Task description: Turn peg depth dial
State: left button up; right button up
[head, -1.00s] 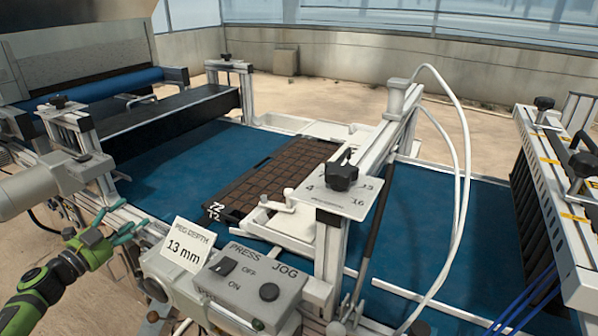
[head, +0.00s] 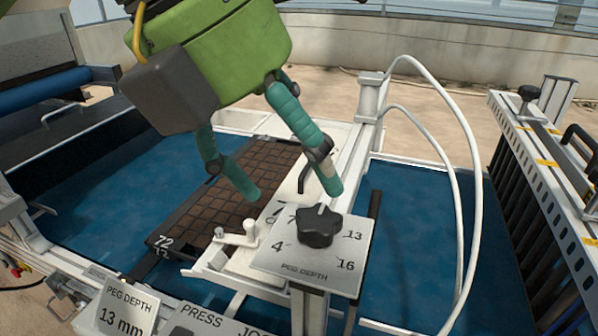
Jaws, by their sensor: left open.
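The peg depth dial (head: 317,228) is a black lobed knob on a tilted pale plate (head: 275,257) marked with numbers including 4, 7, 13 and 16. A small pale mark shows at the knob's top edge; I cannot tell exactly which number it points to. My left gripper (head: 290,189), green with teal fingers, hangs above and behind the dial to its left. It is open and empty, with one fingertip close above the knob and the other over the seed tray. No contact with the knob is visible. A white card (head: 128,310) reads PEG DEPTH 13 mm. My right gripper is out of view.
A white upright post (head: 372,98) with curved white hoses (head: 470,170) rises to the right. The PRESS/JOG control box (head: 205,322) is at the bottom.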

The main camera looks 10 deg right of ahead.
aim_at(316, 219)
pick_arm(q)
jog(key=shift+t+y, duration=0.5)
jog(key=shift+y, duration=0.1)
jog(key=x, duration=0.4)
jog(key=s+x, duration=0.1)
jog(key=x, duration=0.1)
jog(key=shift+w+d+f, duration=0.1)
jog(key=shift+f, duration=0.15)
jog(key=shift+w+d+f, duration=0.1)
jog(key=shift+f, duration=0.3)
jog(key=c, duration=1.1)
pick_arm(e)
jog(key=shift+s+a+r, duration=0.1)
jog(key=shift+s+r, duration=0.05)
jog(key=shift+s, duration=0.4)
